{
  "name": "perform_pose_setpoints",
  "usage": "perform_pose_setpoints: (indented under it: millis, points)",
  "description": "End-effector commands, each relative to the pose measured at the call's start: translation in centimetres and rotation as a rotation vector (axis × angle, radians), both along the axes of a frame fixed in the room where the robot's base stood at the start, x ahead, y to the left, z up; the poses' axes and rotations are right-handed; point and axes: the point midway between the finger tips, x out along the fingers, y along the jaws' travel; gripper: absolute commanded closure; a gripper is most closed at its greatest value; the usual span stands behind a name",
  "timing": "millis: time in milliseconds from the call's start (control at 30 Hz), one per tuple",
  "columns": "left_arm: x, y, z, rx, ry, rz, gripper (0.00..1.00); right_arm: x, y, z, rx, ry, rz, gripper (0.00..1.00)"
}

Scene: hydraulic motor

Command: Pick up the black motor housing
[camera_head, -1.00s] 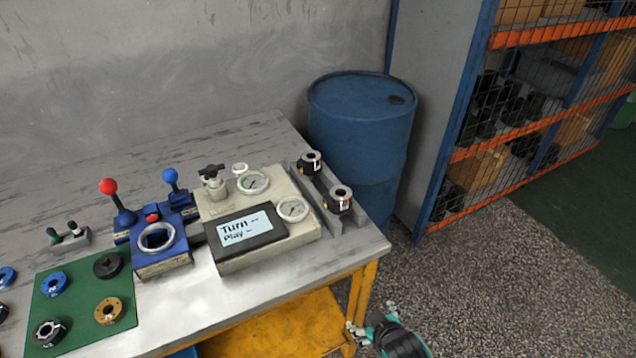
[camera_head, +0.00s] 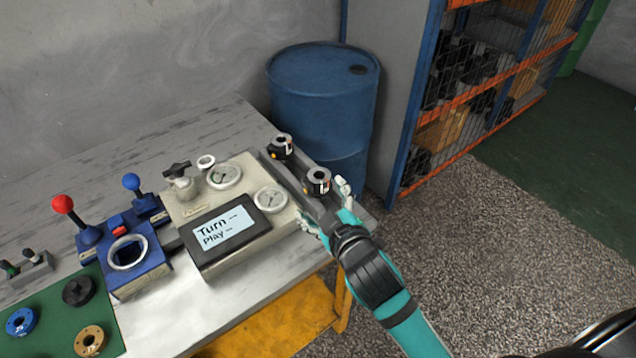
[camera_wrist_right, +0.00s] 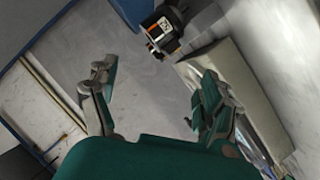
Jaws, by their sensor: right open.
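Two black cylindrical parts with orange and white labels sit on a grey rail at the table's right end. The nearer black part (camera_head: 318,182) also shows in the right wrist view (camera_wrist_right: 164,30), beyond the fingertips. The farther black part (camera_head: 281,147) sits behind it to the left. A flat black ring (camera_head: 79,291) lies on the green mat. I cannot tell by name which one is the motor housing. My right gripper (camera_head: 326,204) is open, its fingers spread just in front of the nearer part; it also shows empty in the right wrist view (camera_wrist_right: 150,74). My left gripper is out of view.
A beige gauge box (camera_head: 180,212) with a screen stands left of the rail (camera_head: 300,174). A blue fixture (camera_head: 146,274) with levers is farther left. A blue barrel (camera_head: 322,105) stands behind the table's right end. The floor to the right is clear.

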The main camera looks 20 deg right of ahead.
Motion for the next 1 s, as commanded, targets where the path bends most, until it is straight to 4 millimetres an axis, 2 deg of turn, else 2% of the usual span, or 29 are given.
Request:
perform_pose_setpoints:
  millis: [33, 167, 267, 300, 367, 400, 467, 500, 567, 633, 700, 767, 800, 867, 900, 933, 967, 1000]
  points:
    - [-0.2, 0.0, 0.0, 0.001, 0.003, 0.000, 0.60, 1.2, 0.9, 2.0, -0.037, -0.081, 0.032, 0.18]
    - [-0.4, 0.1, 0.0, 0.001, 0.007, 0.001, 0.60, 3.5, 3.9, 7.8, -0.163, -0.323, 0.128, 0.18]
    - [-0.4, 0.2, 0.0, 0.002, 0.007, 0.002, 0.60, 4.4, 7.4, 13.2, -0.298, -0.560, 0.222, 0.18]
    - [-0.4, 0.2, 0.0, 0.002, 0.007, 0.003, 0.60, 4.3, 9.3, 15.7, -0.367, -0.675, 0.268, 0.18]
    - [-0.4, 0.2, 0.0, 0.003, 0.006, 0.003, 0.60, 3.5, 12.7, 19.4, -0.492, -0.874, 0.349, 0.18]
    - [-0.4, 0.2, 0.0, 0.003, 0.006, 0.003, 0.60, 2.5, 15.4, 21.7, -0.592, -1.024, 0.412, 0.18]
    - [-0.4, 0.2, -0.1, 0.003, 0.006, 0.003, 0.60, 0.1, 19.5, 24.2, -0.753, -1.255, 0.514, 0.18]
    - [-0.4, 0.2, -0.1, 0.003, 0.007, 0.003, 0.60, -1.7, 22.1, 25.0, -0.867, -1.408, 0.584, 0.18]
    - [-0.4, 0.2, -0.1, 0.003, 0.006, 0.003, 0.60, -4.4, 25.7, 24.9, -1.042, -1.630, 0.695, 0.18]
    - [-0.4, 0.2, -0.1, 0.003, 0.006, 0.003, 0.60, -7.2, 28.8, 23.0, -1.255, -1.875, 0.840, 0.18]
    - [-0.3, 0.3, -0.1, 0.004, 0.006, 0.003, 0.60, -9.0, 30.6, 19.7, -1.474, -2.100, 1.009, 0.18]
    - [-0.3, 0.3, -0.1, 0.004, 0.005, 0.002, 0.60, -9.3, 30.8, 16.1, -1.666, -2.268, 1.178, 0.18]
    - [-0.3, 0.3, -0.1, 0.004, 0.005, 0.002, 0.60, -8.9, 30.2, 13.6, 1.683, 2.214, -1.230, 0.18]
    - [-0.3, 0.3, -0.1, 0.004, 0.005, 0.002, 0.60, -7.3, 28.2, 10.2, 1.556, 1.932, -1.214, 0.18]
    - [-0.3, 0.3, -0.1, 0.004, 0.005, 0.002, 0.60, -5.8, 26.2, 8.4, 1.470, 1.747, -1.211, 0.18]
    - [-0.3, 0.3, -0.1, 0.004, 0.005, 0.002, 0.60, -4.4, 24.4, 7.4, 1.409, 1.612, -1.213, 0.18]
    - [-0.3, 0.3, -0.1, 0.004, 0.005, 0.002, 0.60, -2.9, 22.4, 6.6, 1.345, 1.481, -1.219, 0.18]
    - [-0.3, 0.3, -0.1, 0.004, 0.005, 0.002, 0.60, -1.0, 19.6, 6.2, 1.268, 1.317, -1.231, 0.18]
